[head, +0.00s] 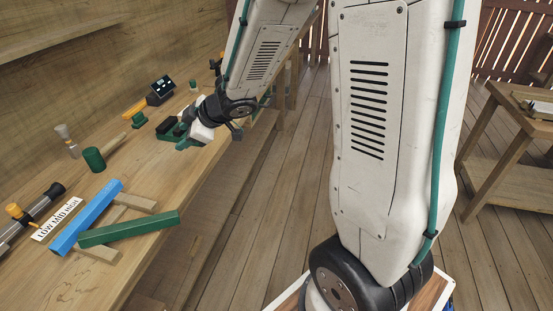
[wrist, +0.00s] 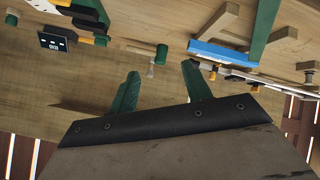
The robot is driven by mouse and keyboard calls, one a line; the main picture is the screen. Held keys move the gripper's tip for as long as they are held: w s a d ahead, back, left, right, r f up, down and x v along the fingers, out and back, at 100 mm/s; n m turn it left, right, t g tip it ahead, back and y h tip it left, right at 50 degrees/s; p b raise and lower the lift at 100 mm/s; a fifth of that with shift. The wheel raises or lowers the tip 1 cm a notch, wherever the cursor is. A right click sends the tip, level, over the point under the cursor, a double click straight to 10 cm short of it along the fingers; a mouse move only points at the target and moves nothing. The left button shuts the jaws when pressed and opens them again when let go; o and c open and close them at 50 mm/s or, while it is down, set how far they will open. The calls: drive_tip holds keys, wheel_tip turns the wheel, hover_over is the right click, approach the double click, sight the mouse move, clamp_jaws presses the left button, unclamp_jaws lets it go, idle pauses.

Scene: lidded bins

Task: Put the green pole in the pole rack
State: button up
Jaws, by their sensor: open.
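The green pole (head: 130,228) is a long square bar lying near the front edge of the bench, across pale wooden bars (head: 135,203). It also shows at the top of the wrist view (wrist: 264,28). A blue pole (head: 87,217) lies beside it at an angle; in the wrist view the blue pole (wrist: 222,52) is near the right finger. I cannot tell whether the wooden bars are the pole rack. My gripper (head: 176,136) is over the bench, farther along it and apart from both poles. Its green fingers (wrist: 161,74) are spread with nothing between them.
A wooden bench (head: 150,180) runs along the wall. Another table (head: 510,105) is at right. The plank floor (head: 285,170) between is clear.

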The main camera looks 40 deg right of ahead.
drive_tip(key=s+d+r+m+g+h, duration=0.1)
drive_tip(key=s+d+r+m+h, duration=0.8)
drive_tip(key=s+d+r, duration=0.15)
drive_tip(key=s+a+m+g+y, duration=0.1)
drive_tip(key=s+a+g+y, duration=0.1)
drive_tip(key=s, duration=0.9)
drive_tip(key=s+a+m+g+y, duration=0.1)
drive_tip(key=s+a+g, duration=0.3)
drive_tip(key=s, duration=0.7)
drive_tip(key=shift+s+a+f+m+g+y, duration=0.2)
drive_tip(key=shift+s+a+m+g+y, duration=0.1)
drive_tip(key=shift+a+m+y, duration=0.15)
